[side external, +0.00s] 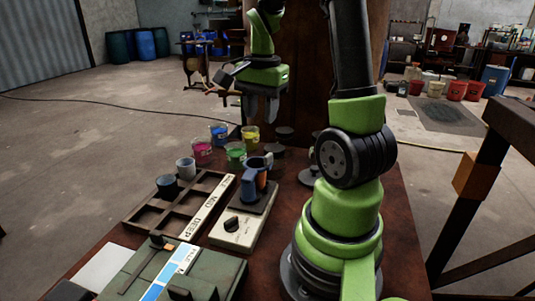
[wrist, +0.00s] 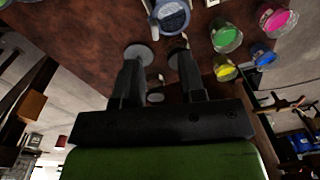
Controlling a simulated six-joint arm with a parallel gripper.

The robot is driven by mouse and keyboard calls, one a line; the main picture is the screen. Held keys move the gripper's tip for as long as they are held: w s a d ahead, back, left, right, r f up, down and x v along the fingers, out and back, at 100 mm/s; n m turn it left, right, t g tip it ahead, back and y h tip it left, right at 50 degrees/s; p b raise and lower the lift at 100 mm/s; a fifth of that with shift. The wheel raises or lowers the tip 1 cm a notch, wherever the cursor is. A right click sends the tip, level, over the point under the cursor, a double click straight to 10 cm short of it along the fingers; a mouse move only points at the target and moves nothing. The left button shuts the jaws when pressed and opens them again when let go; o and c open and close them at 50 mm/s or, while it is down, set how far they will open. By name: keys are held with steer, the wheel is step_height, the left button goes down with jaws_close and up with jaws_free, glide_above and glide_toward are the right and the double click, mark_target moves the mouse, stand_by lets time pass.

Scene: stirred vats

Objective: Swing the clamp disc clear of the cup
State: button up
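A blue cup (side external: 251,183) with an orange patch stands on the dark pad of a pale control box (side external: 238,229) in the side external view. At the top of the wrist view the blue cup (wrist: 172,17) appears with a greyish round top. Several grey discs stand behind and right of it, such as one disc (side external: 285,132) and another disc (wrist: 138,54). I cannot tell which disc is the clamp disc. My gripper (side external: 261,117) hangs above the table, behind the cup and apart from it. Its fingers (wrist: 156,65) are spread, with nothing held between them.
Pink (side external: 202,151), green (side external: 236,153), blue (side external: 219,134) and yellow (side external: 251,134) cups stand behind the blue cup. A brown compartment tray (side external: 157,217) holds a dark cup and a pale cup at left. A green box (side external: 205,271) lies in front.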

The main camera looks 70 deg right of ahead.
mark_target(268, 155)
steer(key=shift+s+d+f+m+g, duration=0.15)
steer(key=shift+s+d+f+m, duration=0.15)
steer(key=shift+d+f, duration=0.25)
steer(key=shift+s+d+f+m+g, duration=0.2)
steer(key=shift+d+f+m, duration=0.2)
steer(key=shift+f, duration=0.15)
step_height(268, 155, down, 9)
steer(key=shift+f, duration=0.1)
jaws_close()
